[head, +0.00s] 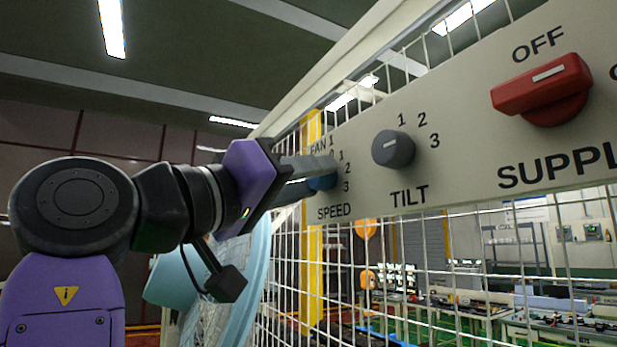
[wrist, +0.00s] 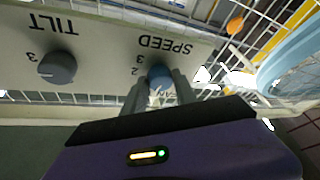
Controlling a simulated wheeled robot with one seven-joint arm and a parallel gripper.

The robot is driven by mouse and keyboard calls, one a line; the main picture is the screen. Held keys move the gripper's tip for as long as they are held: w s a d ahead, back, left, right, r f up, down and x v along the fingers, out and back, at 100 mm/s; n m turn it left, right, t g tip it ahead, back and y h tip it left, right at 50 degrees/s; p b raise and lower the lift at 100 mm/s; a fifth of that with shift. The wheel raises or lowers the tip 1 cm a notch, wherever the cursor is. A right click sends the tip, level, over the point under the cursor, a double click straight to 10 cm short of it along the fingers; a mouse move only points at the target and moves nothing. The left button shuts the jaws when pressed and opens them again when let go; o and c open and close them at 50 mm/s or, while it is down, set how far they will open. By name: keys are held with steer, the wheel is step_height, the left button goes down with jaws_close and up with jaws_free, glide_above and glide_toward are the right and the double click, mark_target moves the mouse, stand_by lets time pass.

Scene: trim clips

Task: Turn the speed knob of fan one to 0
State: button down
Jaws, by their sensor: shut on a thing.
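A grey tilt knob (head: 393,149) and a red supply switch (head: 543,90) sit to the right on the same panel (head: 455,130). The wire mesh guard (head: 440,270) spans below. A light blue fan ring (head: 252,280) stands behind my wrist. A yellow post (head: 311,270) is beyond the mesh.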

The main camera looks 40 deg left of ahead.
steer(key=shift+r+n+g+y, duration=0.15)
steer(key=shift+n+y, duration=0.25)
steer(key=shift+n, duration=0.55)
steer(key=shift+f+n+g+y, duration=0.15)
steer(key=shift+n+y, duration=0.25)
steer(key=shift+n, duration=0.55)
steer(key=shift+r, duration=0.1)
steer(key=c, duration=1)
jaws_free()
steer(key=shift+s, duration=0.15)
steer(key=b+v, duration=0.2)
steer(key=v, duration=0.5)
steer(key=shift+s+b, duration=0.3)
steer(key=shift+b, duration=0.05)
